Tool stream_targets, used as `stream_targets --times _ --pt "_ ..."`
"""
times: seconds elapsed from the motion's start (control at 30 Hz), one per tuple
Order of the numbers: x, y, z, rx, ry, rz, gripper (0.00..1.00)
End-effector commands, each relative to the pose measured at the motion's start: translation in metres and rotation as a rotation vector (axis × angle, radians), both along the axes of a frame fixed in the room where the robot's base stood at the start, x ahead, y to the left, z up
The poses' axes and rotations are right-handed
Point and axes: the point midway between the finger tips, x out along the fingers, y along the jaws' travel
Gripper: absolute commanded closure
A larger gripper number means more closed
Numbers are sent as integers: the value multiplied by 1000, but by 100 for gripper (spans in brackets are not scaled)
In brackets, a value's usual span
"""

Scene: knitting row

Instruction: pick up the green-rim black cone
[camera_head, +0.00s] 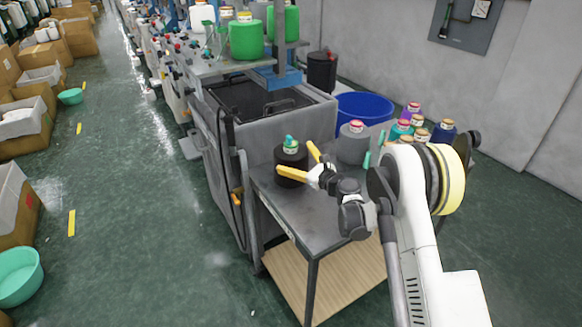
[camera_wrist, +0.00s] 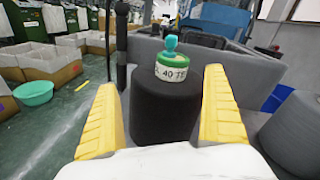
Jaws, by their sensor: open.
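The green-rim black cone (camera_head: 291,165) stands upright on the left part of the grey table. It has a green-edged top with a white label and a teal knob. In the wrist view the black cone (camera_wrist: 168,112) stands straight ahead, between my two yellow fingers. My gripper (camera_head: 294,160) is open, with one finger in front of the cone and the other toward its right side. In the wrist view my gripper (camera_wrist: 165,115) shows a finger on each side of the cone, with a gap visible beside it. I cannot tell whether either finger touches it.
A grey cone (camera_head: 354,144) stands to the right on the table (camera_head: 322,222); several coloured cones crowd further right. A grey machine housing (camera_head: 270,125) rises behind. A blue tub (camera_head: 364,107) stands beyond. The table's front left is bare.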

Motion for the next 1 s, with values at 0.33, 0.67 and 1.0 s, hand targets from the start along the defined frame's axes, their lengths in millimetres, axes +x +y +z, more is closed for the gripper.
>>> stream_targets --times 0.33,0.67,1.0 --pt "32 34 0 -1 0 1 0" --pt "33 35 2 -1 0 1 28" --pt "32 35 1 0 1 3 57"
